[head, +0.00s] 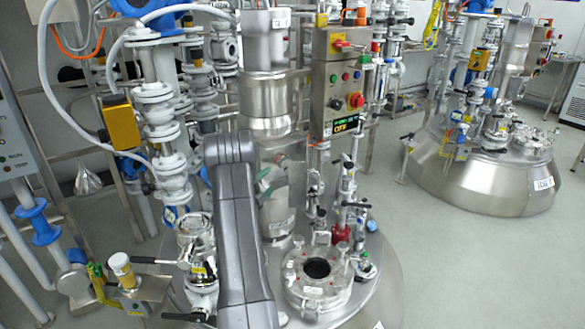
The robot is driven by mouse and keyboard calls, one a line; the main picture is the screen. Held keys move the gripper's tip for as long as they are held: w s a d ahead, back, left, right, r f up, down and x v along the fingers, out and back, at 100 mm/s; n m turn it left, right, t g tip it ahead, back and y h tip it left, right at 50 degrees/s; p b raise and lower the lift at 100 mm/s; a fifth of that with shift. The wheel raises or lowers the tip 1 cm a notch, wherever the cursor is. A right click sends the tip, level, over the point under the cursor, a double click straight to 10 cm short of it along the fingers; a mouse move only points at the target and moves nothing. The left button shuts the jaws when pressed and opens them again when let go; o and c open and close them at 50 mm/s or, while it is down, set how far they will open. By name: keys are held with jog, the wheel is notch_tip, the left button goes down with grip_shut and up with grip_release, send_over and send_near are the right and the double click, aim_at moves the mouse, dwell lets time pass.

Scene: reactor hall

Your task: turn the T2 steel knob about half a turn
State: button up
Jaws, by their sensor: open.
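I cannot pick out the T2 steel knob for certain; no T2 label is readable. A steel control box (340,85) stands right of centre, with a red-and-yellow switch, small coloured buttons, a red stop button (356,100) and a lit display reading OFF. A small greyish round control (336,103) sits left of the stop button, too small to identify. My dark grey arm rises from the bottom through the middle and covers part of the reactor lid behind it. My gripper cannot be made out; the far end of the arm is hidden.
The near steel reactor (375,290) carries a round port (317,268) and several valves. A lever valve (197,245) stands close left of my arm. White flanged piping (155,100) crowds the left. A second reactor (480,183) stands back right, with clear floor (470,270) before it.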

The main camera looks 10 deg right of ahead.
aim_at(283, 166)
jog(key=p+x, duration=0.1)
jog(key=x, duration=1.1)
jog(key=shift+f, duration=0.1)
jog(key=c, duration=1)
jog(key=shift+r+m+g+y+p, duration=0.35)
jog(key=shift+m+g+y+p, duration=0.25)
jog(key=shift+g+y+p, duration=0.45)
jog(key=shift+f+m+g+y+p, duration=0.3)
jog(key=shift+g+y+p, duration=0.15)
jog(key=shift+y, duration=0.2)
jog(key=o, duration=1)
jog(key=shift+a, duration=0.1)
